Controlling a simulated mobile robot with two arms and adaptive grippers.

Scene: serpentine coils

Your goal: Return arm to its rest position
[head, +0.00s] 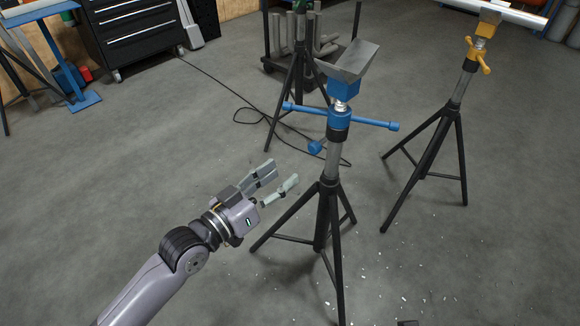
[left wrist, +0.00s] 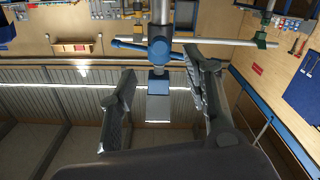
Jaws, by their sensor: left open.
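My left arm comes in from the lower left in the head view, with the left gripper (head: 283,178) open and empty above the floor. It is left of the blue-handled pipe stand (head: 335,170) and apart from it in the picture. The blue stand head (left wrist: 159,50) shows beyond the fingertips there. My right arm is not in view.
The blue stand has a V-shaped metal head (head: 349,62) and spread black legs. A yellow-handled stand (head: 455,100) holds a pipe at the upper right. A black tool cabinet (head: 133,35) stands at the back left. A cable (head: 215,85) lies on the floor.

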